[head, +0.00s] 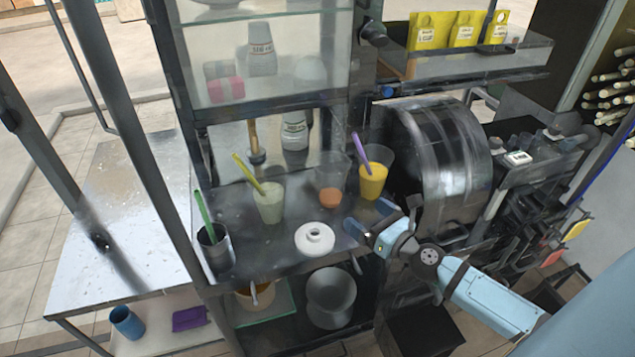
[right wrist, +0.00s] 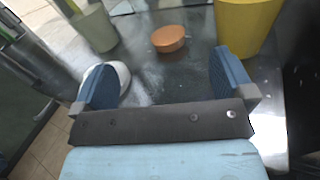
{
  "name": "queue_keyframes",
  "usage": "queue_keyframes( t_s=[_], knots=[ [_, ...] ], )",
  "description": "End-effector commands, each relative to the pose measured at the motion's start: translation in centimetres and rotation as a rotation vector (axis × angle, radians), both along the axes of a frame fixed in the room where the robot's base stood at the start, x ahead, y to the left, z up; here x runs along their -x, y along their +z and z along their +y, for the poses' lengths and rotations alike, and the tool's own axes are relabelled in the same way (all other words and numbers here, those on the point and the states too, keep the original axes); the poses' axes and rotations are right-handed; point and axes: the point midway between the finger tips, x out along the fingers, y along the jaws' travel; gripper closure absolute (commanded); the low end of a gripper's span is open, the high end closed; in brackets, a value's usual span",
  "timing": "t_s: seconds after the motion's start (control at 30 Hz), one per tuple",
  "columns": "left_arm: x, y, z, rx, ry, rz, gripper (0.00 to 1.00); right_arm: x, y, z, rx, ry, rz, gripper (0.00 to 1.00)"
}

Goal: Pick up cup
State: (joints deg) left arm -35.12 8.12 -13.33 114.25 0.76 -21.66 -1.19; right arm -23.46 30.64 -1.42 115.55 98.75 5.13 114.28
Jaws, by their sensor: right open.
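A yellow-filled cup (head: 373,180) with a purple straw stands on the dark counter; it shows at the top right of the right wrist view (right wrist: 245,28). A pale green cup (head: 269,205) with a yellow-green straw stands to its left. A dark metal cup (head: 216,250) with a green straw stands at the counter's left end. A faint clear cup (head: 333,172) shows around or behind an orange disc (head: 330,197). My right gripper (head: 381,218) is open and empty, in front of the yellow cup; its fingers (right wrist: 163,80) point toward the disc. My left gripper is out of view.
A white ring-shaped piece (head: 315,238) lies on the counter, partly behind the left finger in the wrist view. A large dark drum (head: 440,160) stands close to the right of the yellow cup. Glass shelving (head: 270,60) rises behind. A blue cup (head: 127,322) stands low at the left.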

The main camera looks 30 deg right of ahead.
Motion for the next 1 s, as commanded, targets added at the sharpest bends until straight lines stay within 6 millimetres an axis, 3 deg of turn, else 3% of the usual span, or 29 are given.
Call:
queue_keyframes(
  t_s=[0.3, 0.63, 1.0],
  knots=[
    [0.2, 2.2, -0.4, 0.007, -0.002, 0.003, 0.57, -5.6, 0.4, 0.9, 0.003, 0.0, -0.002, 0.0],
    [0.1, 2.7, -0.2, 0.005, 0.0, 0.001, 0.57, -8.3, 0.2, 1.3, 0.004, 0.0, -0.002, 0.0],
    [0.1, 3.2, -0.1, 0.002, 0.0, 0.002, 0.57, -12.8, 0.1, 2.1, 0.005, 0.0, -0.001, 0.0]
  ],
)
